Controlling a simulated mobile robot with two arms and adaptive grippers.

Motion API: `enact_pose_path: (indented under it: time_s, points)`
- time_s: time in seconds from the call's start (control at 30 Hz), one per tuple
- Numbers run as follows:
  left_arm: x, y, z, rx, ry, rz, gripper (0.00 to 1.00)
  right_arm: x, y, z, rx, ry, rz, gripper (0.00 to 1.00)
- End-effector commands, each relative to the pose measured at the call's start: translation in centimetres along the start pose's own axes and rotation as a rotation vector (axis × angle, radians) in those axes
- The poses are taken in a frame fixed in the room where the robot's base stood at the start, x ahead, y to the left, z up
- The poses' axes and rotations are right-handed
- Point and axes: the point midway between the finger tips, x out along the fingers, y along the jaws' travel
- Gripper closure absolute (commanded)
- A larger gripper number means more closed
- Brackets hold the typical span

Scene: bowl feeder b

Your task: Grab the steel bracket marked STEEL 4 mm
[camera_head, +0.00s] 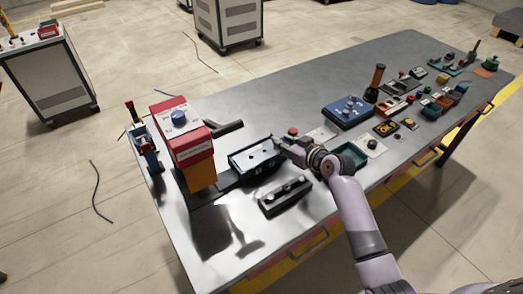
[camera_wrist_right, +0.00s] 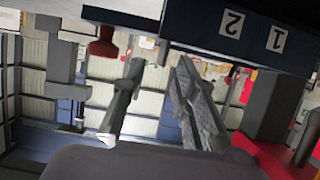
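A dark block (camera_wrist_right: 190,22) with white labels 1 and 2 is close to the fingertips there. I cannot read STEEL 4 mm on anything, so I cannot tell which thing is the bracket. My left gripper is not in view.
A red press-like machine (camera_head: 182,138) stands left of the box on the grey table (camera_head: 290,85). A dark fixture (camera_head: 285,196) lies in front. A blue box (camera_head: 347,111), a green tray (camera_head: 352,154) and several small parts are to the right. The table's back middle is clear.

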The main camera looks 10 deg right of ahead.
Motion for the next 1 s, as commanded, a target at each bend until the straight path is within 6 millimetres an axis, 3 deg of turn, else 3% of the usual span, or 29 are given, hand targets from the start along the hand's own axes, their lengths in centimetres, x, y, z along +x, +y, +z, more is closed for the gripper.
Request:
enact_pose_path:
  time_s: [0.2,0.53,0.9,1.0]
  points:
    - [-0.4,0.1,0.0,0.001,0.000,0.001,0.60,2.3,0.0,-0.1,0.002,0.000,0.000,0.73]
    - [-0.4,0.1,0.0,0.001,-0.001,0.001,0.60,2.7,0.0,0.0,0.000,0.000,0.000,0.74]
    - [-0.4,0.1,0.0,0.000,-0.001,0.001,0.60,2.6,0.0,0.0,0.000,0.000,0.000,0.99]
    - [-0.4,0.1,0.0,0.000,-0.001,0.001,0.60,2.6,0.0,0.0,0.000,0.000,0.000,1.00]
